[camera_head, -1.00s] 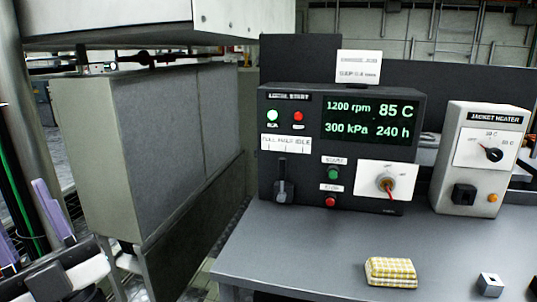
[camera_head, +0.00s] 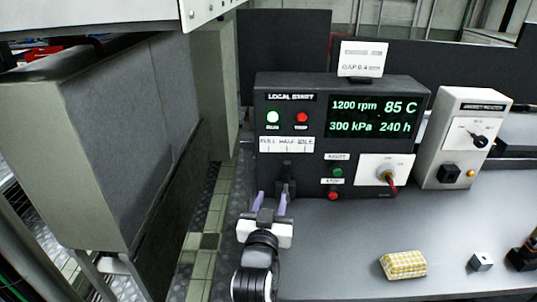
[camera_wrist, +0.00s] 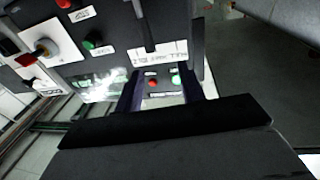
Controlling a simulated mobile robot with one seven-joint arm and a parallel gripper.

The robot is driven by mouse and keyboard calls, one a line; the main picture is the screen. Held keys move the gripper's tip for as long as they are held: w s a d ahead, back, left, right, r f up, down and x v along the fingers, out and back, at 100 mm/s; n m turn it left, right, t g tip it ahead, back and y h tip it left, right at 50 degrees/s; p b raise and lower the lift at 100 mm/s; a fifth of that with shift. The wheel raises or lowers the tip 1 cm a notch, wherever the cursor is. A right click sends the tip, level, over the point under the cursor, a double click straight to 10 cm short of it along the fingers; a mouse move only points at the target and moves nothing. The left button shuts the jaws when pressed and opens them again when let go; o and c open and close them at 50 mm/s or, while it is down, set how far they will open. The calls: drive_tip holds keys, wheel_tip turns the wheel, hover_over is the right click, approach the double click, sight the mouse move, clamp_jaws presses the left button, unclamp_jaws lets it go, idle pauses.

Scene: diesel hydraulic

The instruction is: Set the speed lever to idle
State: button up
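The speed lever (camera_head: 287,184) is a dark handle low on the left of the black control panel, under the white FULL, HALF, IDLE label (camera_head: 286,144). The label shows upside down in the wrist view (camera_wrist: 160,53). In the head view my gripper (camera_head: 270,194) is in front of the panel at the lever's height, its purple fingers apart. The right finger overlaps or lies close to the lever; contact cannot be told. In the wrist view the open fingers (camera_wrist: 161,73) have nothing clear between them. The lever's lower end is partly hidden.
The panel's screen (camera_head: 373,117) reads 1200 rpm. Green and red buttons and a red-handled key switch (camera_head: 386,175) are right of the lever.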

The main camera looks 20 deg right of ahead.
sight(286, 173)
drive_tip(key=shift+m+g+h, duration=0.3)
drive_tip(key=shift+g, duration=0.2)
drive_tip(key=p+x, duration=0.1)
drive_tip(key=x, duration=0.3)
drive_tip(key=d+p+x, duration=0.1)
drive_tip(key=x, duration=0.4)
drive_tip(key=f+p+x, duration=0.1)
drive_tip(key=p+x, duration=0.1)
drive_tip(key=x, duration=0.3)
drive_tip(key=shift+s+d, duration=0.25)
drive_tip(key=shift+s, duration=0.05)
clamp_jaws()
